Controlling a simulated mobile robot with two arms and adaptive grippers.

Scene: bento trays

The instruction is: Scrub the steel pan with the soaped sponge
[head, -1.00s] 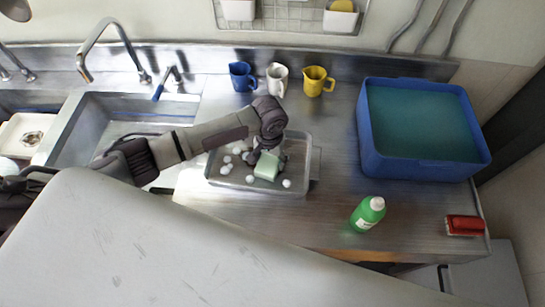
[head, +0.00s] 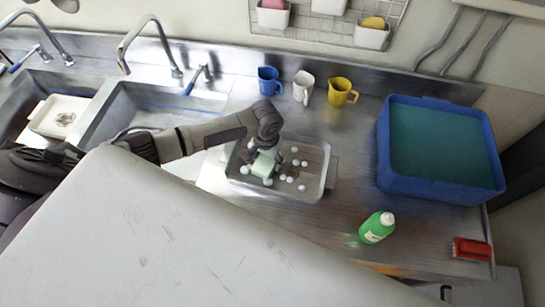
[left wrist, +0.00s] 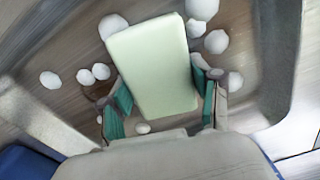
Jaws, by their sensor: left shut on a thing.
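The steel pan (head: 316,160) is a shallow rectangular tray on the metal counter, with white foam blobs (head: 290,179) scattered on its floor. My left gripper (head: 265,152) is shut on a pale green sponge (head: 263,167) and holds it down in the left part of the pan. In the left wrist view the sponge (left wrist: 152,65) sits between the two fingers, with foam blobs (left wrist: 215,41) around it and the pan wall (left wrist: 276,50) to the right. I cannot tell whether the sponge touches the pan floor. My right gripper is not in view.
Blue (head: 268,80), white (head: 302,87) and yellow (head: 341,91) jugs stand behind the pan. A large blue tub (head: 440,190) is at right. A green bottle (head: 376,229) and red brush (head: 471,250) are in front. Sinks (head: 150,98) lie left.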

